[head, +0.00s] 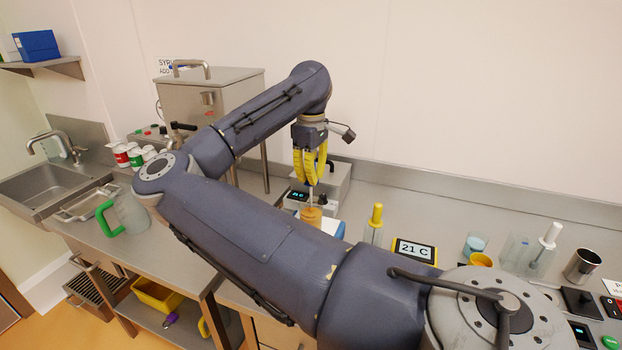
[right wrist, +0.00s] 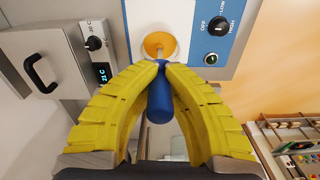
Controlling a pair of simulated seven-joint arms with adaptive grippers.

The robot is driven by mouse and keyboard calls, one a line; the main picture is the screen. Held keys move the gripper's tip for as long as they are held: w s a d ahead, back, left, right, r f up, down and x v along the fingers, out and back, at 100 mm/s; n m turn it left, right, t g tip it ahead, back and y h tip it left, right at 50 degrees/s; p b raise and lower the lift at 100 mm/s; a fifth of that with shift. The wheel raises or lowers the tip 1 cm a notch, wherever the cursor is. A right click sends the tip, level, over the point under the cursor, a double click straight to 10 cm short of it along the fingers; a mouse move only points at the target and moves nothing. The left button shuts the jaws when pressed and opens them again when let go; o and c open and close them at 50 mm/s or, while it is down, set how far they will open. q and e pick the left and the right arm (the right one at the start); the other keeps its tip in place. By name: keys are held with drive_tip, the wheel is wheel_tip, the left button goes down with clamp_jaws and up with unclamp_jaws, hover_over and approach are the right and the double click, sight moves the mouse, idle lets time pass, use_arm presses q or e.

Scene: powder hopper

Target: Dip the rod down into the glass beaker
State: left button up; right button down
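My right gripper (head: 312,182) has yellow ribbed fingers and points down. In the right wrist view, its fingertips (right wrist: 160,66) are closed on a rod with a thick blue handle (right wrist: 159,103). In the head view, a thin pale length of the rod (head: 311,198) shows below the fingers. Directly under it is a glass beaker with orange contents (head: 312,215), which also shows in the right wrist view (right wrist: 157,43). The rod's lower end meets the orange area; I cannot tell how deep it is. My left gripper is not in view.
The beaker stands on a blue-and-white device with a knob (right wrist: 218,26). A metal box with a display (head: 325,185) is behind it. My arm hides the front counter.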

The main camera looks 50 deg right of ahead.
drive_tip(key=shift+r, duration=3)
